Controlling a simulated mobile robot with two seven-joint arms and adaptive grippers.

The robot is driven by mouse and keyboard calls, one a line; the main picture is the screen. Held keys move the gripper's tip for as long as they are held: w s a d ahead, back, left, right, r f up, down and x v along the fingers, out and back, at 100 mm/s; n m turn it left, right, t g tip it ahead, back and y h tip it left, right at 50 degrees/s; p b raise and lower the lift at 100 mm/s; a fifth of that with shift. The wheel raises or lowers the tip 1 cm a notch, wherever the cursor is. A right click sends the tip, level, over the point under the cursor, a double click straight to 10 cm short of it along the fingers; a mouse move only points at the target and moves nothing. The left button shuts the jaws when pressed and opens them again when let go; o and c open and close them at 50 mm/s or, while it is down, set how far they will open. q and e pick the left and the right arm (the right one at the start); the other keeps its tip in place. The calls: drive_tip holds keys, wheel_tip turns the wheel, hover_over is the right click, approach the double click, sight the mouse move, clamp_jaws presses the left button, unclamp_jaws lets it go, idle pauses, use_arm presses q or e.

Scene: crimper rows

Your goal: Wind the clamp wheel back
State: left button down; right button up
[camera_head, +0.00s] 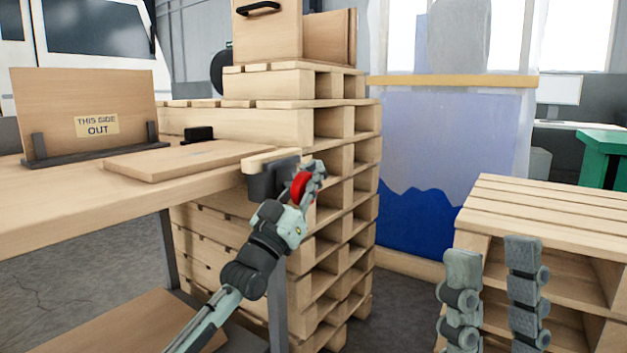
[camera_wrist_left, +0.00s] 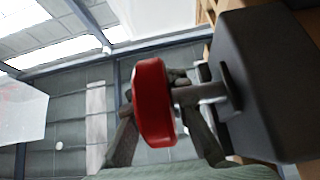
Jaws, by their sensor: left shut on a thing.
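The red clamp wheel (camera_head: 299,186) sits on the dark clamp body (camera_head: 262,184) at the right end of the workbench. In the left wrist view the wheel (camera_wrist_left: 153,102) is seen nearly edge-on, on a grey shaft leading to the dark body (camera_wrist_left: 268,85). My left gripper (camera_head: 305,180) is shut on the wheel, with a finger on either side of it. My right gripper (camera_head: 493,262) stands at the lower right, empty, its two fingers pointing up and well apart.
A flat board (camera_head: 190,160) lies on the workbench (camera_head: 60,200) by the clamp. An upright panel marked "THIS SIDE OUT" (camera_head: 85,100) stands behind it. Stacked pallets (camera_head: 340,215) rise close behind my left gripper. Another pallet stack (camera_head: 545,205) is behind my right gripper.

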sight(295, 201)
idle(0.4)
use_arm(q)
drive_tip(key=c, duration=1.4)
unclamp_jaws()
drive_tip(key=shift+c, duration=0.2)
drive_tip(key=v, duration=1.2)
drive_tip(key=shift+f, duration=0.1)
